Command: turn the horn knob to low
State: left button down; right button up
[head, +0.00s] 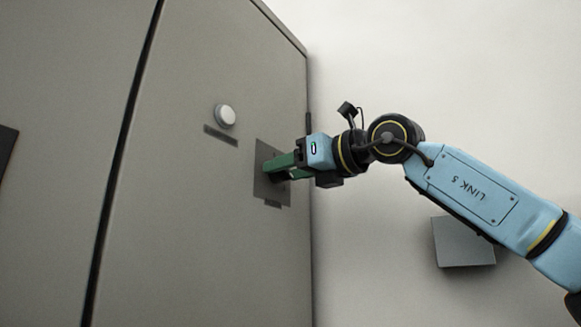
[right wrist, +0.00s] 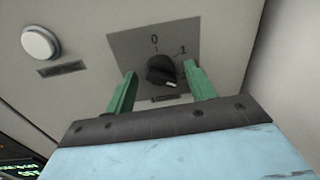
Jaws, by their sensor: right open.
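A black rotary knob (right wrist: 161,71) sits on a dark square plate (right wrist: 137,46) on the cabinet's front. The plate carries a 0 above the knob and a 1 to its upper right; the small label under the knob is too small to read. My right gripper (right wrist: 160,68) is open, with one green finger on each side of the knob and a gap visible on both sides. In the head view the right gripper (head: 272,166) reaches the plate (head: 262,193) from the right and hides the knob. My left gripper is not in view.
A round white button (head: 225,115) with a label strip below it is left of and above the plate. The cabinet (head: 190,220) has a dark vertical seam at left. A grey box (head: 462,242) is on the pale wall under my right arm. A lit display (right wrist: 18,160) shows at lower left in the wrist view.

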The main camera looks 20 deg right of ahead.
jog(key=shift+c, duration=0.7)
jog(key=shift+w, duration=0.1)
jog(key=c, duration=0.8)
jog(key=shift+f+n, duration=0.1)
jog(key=shift+n, duration=0.6)
jog(key=n, duration=0.7)
jog(key=shift+y+p, duration=0.3)
jog(key=shift+p, duration=0.1)
jog(key=shift+n+p, duration=0.55)
jog(key=shift+n, duration=1.15)
jog(key=shift+f+n, duration=0.1)
jog(key=shift+n, duration=0.2)
